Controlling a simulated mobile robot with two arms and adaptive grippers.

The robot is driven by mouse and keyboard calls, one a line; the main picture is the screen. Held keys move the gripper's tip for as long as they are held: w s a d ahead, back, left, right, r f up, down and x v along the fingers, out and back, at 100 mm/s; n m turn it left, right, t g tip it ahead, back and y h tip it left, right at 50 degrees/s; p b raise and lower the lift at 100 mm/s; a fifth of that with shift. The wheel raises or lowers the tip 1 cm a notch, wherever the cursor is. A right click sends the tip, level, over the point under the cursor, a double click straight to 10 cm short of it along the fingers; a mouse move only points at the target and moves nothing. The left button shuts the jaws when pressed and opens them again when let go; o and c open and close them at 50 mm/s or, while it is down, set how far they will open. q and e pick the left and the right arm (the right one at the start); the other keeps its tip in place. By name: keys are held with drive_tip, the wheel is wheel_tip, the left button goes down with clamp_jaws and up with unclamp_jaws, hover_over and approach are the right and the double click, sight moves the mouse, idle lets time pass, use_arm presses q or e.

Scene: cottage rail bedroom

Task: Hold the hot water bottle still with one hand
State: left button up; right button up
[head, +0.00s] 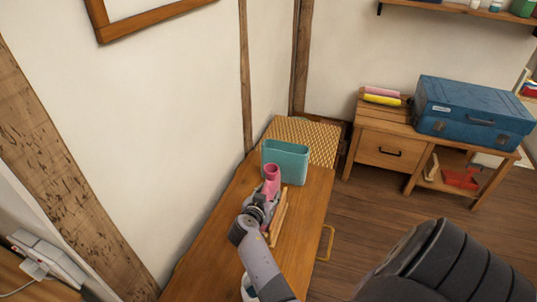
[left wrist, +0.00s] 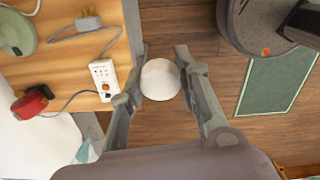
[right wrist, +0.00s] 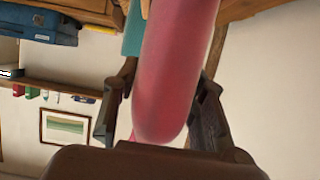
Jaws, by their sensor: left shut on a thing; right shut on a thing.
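The pink hot water bottle (head: 271,177) stands roughly upright over the wooden table, its wide mouth at the top. My right gripper (head: 261,204) is shut on it and covers its lower part in the head view. In the right wrist view the pink body (right wrist: 176,70) lies between my right fingers. My left gripper (left wrist: 162,70) is in its own wrist view, shut on a round white thing (left wrist: 160,80); I cannot tell what this is. My left fingers are not clearly visible in the head view.
A teal container (head: 285,163) stands just behind the bottle on the table (head: 222,228). A wooden piece (head: 279,217) lies beside it. A power strip (left wrist: 103,80) and a red object (left wrist: 32,101) are left in the left wrist view. A blue case (head: 472,108) sits on the far desk.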

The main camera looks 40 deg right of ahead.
drive_tip(key=shift+w, duration=0.2)
clamp_jaws()
use_arm(q)
drive_tip(key=shift+w, duration=0.1)
use_arm(e)
drive_tip(key=shift+w, duration=0.15)
